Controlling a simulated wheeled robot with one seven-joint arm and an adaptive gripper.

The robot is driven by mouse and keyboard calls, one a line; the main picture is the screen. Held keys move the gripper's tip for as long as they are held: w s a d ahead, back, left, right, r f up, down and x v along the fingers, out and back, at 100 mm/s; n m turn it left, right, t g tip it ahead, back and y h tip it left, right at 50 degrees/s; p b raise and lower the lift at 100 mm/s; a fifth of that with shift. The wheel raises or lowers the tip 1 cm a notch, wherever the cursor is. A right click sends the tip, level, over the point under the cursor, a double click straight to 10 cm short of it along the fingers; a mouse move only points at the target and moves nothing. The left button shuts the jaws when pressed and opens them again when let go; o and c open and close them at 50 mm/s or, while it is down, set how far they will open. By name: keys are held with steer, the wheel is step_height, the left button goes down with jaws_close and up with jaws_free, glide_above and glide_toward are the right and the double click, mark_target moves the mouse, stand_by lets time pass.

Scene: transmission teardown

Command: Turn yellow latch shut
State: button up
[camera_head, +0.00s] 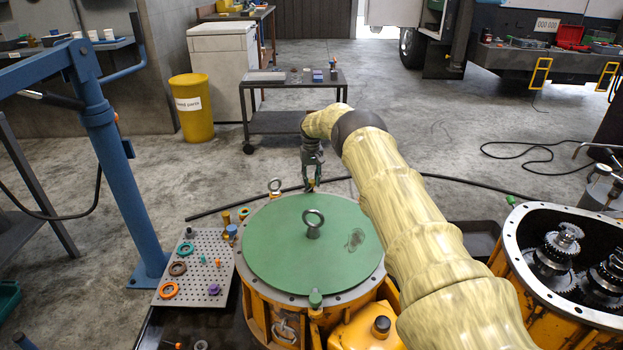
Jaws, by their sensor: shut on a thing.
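The yellow latch (311,185) is a small spot at the far rim of the round orange housing (257,310). The housing is covered by a green lid (290,255) with a ring bolt (313,224) standing in its middle. My gripper (311,182) points down at that far rim, with its fingers shut on the yellow latch. The fingers hide most of the latch, so its exact angle cannot be told.
A perforated tray (196,270) with several rings and small parts lies left of the housing. A second ring bolt (274,187) stands at the rim left of my gripper. An open gear housing (537,215) is at right. A blue hoist frame (105,140) stands at left.

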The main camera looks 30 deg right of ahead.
mark_target(312, 181)
steer(key=n, duration=0.7)
steer(key=shift+r, duration=0.1)
stand_by(0.5)
steer(key=o, duration=1)
step_height(312, 181, up, 12)
steer(key=shift+f, duration=0.1)
stand_by(0.5)
